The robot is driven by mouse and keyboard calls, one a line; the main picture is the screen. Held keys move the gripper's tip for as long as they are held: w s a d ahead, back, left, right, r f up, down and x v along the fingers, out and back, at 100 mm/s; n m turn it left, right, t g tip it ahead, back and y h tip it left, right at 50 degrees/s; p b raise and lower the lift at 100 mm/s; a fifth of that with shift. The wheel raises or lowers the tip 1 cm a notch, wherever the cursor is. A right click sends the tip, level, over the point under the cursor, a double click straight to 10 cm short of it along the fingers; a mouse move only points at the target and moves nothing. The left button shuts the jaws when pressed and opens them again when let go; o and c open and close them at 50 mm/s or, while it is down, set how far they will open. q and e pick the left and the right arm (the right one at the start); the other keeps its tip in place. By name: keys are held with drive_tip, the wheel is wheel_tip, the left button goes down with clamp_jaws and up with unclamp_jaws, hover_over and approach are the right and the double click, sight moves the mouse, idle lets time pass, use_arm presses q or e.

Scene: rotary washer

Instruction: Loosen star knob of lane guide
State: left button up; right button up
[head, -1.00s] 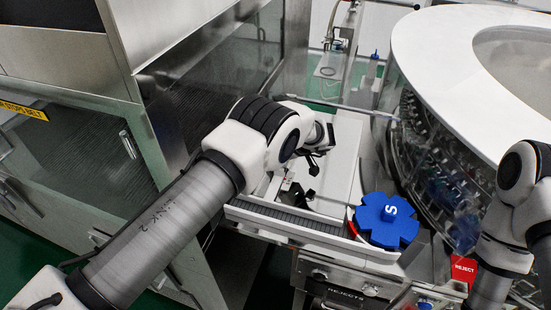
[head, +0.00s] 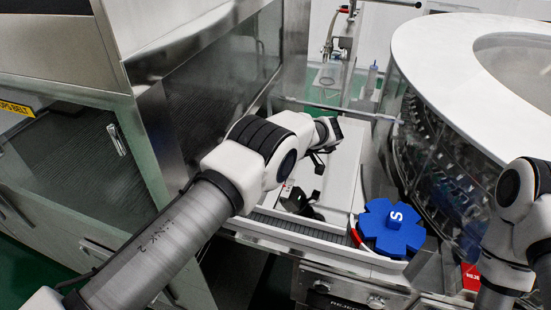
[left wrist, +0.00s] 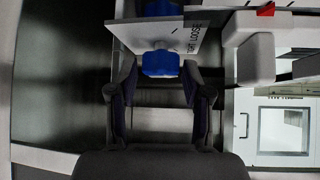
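In the left wrist view a blue knob (left wrist: 160,64) shows ahead of my left gripper, under a tilted pale plate (left wrist: 185,38) whose lettering appears to read "LOOSE". More blue shows above the plate. My left gripper (left wrist: 163,93) has its fingers spread, with the knob beyond and between the tips; contact cannot be told. In the head view my left gripper (head: 320,161) hangs over the pale conveyor bed, and the knob cannot be made out there. My right arm stands at the right edge; its gripper is not in view.
A blue star wheel (head: 392,229) marked "S" lies right of the conveyor (head: 290,230). A round washer with a white top (head: 440,60) fills the right. A steel cabinet (head: 130,120) stands close at left. A dark bracket (head: 298,203) sits below my left gripper.

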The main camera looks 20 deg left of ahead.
use_arm(q)
drive_tip(key=v, duration=0.7)
drive_tip(key=shift+s+d+r, duration=0.1)
drive_tip(key=shift+d, duration=0.1)
drive_tip(key=shift+a, duration=0.15)
